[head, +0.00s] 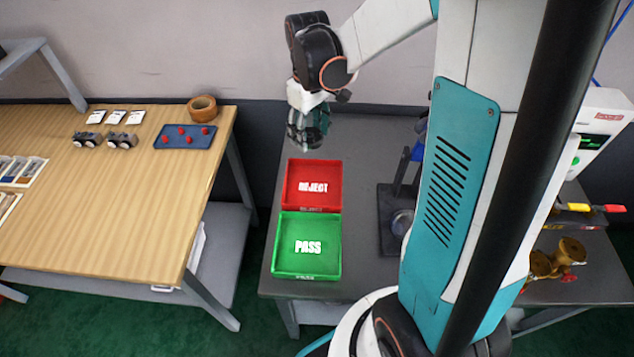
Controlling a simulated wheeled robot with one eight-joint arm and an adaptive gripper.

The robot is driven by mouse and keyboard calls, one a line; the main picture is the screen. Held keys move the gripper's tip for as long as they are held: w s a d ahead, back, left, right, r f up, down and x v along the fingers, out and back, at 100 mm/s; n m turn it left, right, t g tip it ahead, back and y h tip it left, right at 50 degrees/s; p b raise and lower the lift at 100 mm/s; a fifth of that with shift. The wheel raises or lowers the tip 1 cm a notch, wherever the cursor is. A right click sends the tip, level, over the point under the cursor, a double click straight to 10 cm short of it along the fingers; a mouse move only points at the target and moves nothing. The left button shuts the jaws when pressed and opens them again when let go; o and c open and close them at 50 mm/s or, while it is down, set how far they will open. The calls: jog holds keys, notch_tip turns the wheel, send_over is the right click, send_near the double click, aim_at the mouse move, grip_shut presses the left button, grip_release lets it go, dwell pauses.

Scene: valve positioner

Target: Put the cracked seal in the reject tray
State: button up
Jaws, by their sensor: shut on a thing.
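The red reject tray (313,172) lies on the dark grey table, marked REJECT, with nothing else visible in it. My gripper (306,146) points down just above and behind the tray's far edge. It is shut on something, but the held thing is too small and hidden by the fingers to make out. I cannot tell the cracked seal apart anywhere in this view.
A green PASS tray (307,262) sits directly in front of the red tray. A dark stand (396,210) is to the right.

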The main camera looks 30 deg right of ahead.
aim_at(313, 187)
jog(key=shift+s+d, duration=0.15)
jog(key=shift+d, duration=0.15)
notch_tip(313, 187, down, 19)
jog(key=b, duration=0.6)
jog(key=shift+a+f+b, duration=0.1)
jog(key=shift+b, duration=0.25)
jog(key=shift+f, duration=0.2)
jog(key=o, duration=1.4)
jog(key=shift+r, duration=0.1)
notch_tip(313, 187, up, 12)
jog(key=p, duration=0.4)
